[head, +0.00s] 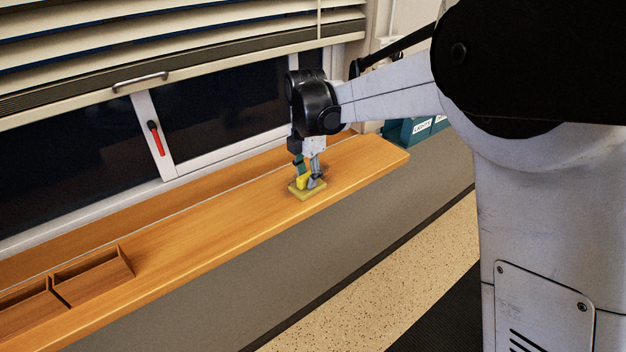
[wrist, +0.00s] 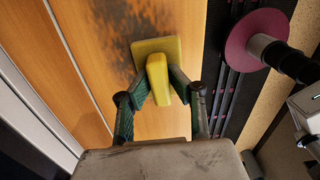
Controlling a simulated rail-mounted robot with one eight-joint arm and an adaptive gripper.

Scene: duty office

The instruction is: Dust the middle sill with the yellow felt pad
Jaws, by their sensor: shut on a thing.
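The yellow felt pad (head: 308,191) is a flat square with an upright yellow grip block. It sits on or just over the wooden sill (head: 220,220), toward the sill's right part; I cannot tell whether it touches. My gripper (head: 309,176) points down and is shut on the pad's block. In the wrist view the pad (wrist: 155,50) is between the two green fingers of my gripper (wrist: 160,88). In that view a dark, dusty smudge (wrist: 125,25) lies on the wood, to the left of and beyond the pad.
A divided wooden tray (head: 95,275) stands on the sill at the left. The window (head: 220,110) with a red-handled latch (head: 156,138) and blinds rises behind the sill. A teal box (head: 410,130) is past the sill's right end. The sill between tray and pad is clear.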

